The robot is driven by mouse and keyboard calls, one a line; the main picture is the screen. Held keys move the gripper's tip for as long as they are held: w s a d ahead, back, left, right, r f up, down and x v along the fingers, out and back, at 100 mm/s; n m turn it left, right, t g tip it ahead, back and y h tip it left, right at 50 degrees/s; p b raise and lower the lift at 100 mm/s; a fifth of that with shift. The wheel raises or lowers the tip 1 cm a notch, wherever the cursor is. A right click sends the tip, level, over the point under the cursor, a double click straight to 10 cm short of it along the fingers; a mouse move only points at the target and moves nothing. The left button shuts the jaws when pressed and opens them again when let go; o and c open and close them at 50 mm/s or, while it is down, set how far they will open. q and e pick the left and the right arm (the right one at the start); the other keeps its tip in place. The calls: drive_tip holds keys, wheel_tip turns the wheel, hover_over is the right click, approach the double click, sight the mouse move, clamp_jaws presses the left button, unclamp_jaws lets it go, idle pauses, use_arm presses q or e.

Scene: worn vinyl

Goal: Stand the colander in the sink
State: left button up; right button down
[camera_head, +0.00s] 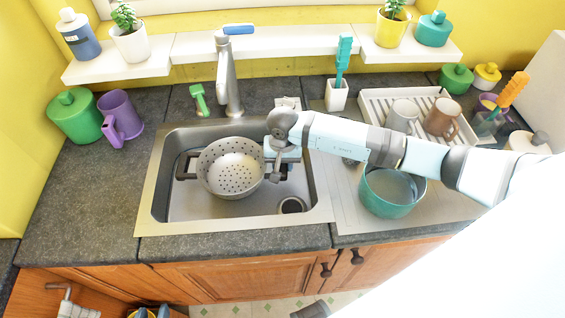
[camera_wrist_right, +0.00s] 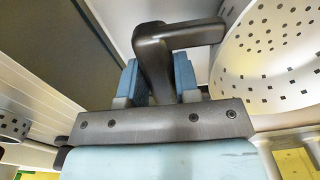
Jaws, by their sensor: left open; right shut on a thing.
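The grey perforated colander (camera_head: 231,168) is upright inside the sink (camera_head: 180,210), near the middle of the basin. I cannot tell whether its base touches the sink floor. My right gripper (camera_head: 279,168) is shut on the colander's right-hand handle. In the right wrist view the dark handle (camera_wrist_right: 158,60) sits between the blue finger pads, with the colander's holed wall (camera_wrist_right: 275,45) beside it at the right.
The faucet (camera_head: 228,75) rises behind the basin, with a green brush (camera_head: 198,98) beside it. A teal pot (camera_head: 391,192) stands under my right arm. A dish rack (camera_head: 375,100) holds mugs behind the arm. A purple mug (camera_head: 119,118) stands left. The left front counter is clear.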

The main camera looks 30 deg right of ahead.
drive_tip(key=shift+f+b, duration=0.35)
drive_tip(key=shift+f, duration=0.05)
idle(0.4)
drive_tip(key=c, duration=0.8)
unclamp_jaws()
drive_tip(key=shift+r, duration=0.1)
drive_tip(key=shift+r+p, duration=1.85)
drive_tip(key=shift+r, duration=2.05)
